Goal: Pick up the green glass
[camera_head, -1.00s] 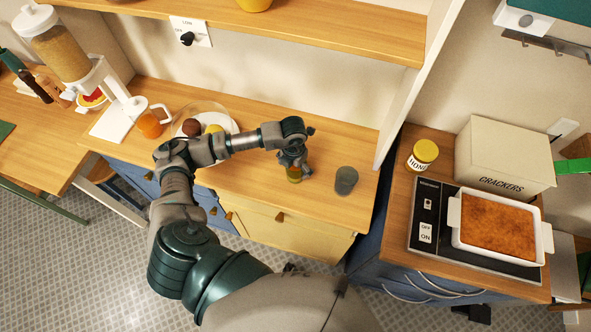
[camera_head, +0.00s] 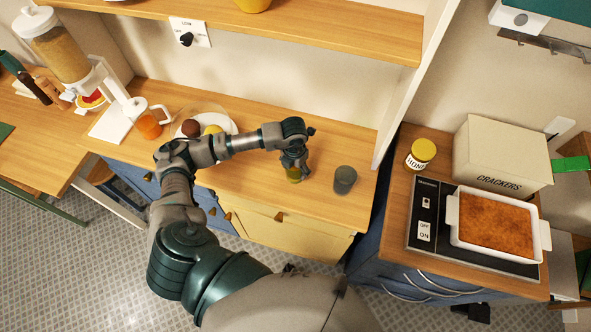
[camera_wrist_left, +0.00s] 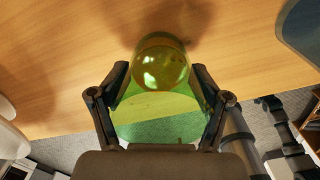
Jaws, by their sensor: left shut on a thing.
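The green glass (camera_head: 293,175) is see-through and stands at the front part of the wooden counter, mostly hidden under my left gripper (camera_head: 292,165) in the head view. In the left wrist view the green glass (camera_wrist_left: 160,75) sits between the two fingers of my left gripper (camera_wrist_left: 160,95), which are shut on its sides. I cannot tell whether its base touches the counter. My right gripper is not in view.
A grey glass (camera_head: 345,178) stands just right of my left gripper. A plate (camera_head: 222,112) with round items and an orange-filled mug (camera_head: 149,121) are to the left. A shelf (camera_head: 330,35) hangs behind. Right of a divider are honey (camera_head: 420,155), crackers (camera_head: 500,160) and a baking dish (camera_head: 495,222).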

